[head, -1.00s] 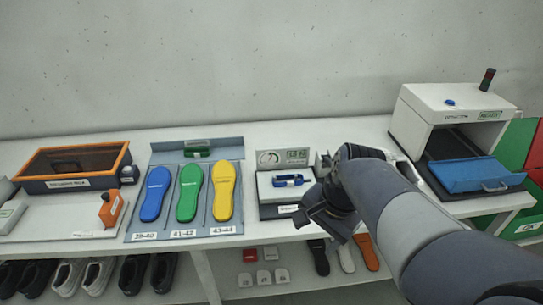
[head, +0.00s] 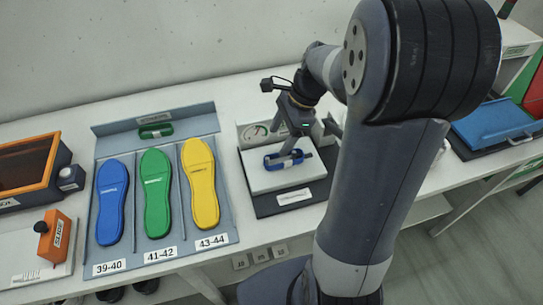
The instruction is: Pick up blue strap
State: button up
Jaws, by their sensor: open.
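The blue strap (head: 272,162) is a small blue loop with a pale middle, lying on the white top of a small press-like device (head: 258,181) with a gauge. My gripper (head: 289,150) points down over the strap from behind it, with its fingers at or just above it. The fingers hide part of the strap, and I cannot tell whether they touch it. The jaws are open.
To the left, a grey tray (head: 104,153) holds a blue insole (head: 111,203), a green insole (head: 156,195) and a yellow insole (head: 201,185). A green strap (head: 155,131) lies at its back. A blue tray (head: 497,122) stands at the right.

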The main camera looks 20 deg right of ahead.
aim_at(272, 165)
jog(key=x, duration=0.8)
jog(key=shift+s+d+f, duration=0.1)
jog(key=shift+d+f, duration=0.05)
jog(key=shift+d, duration=0.05)
jog(key=c, duration=1.2)
jog(key=shift+o, duration=0.2)
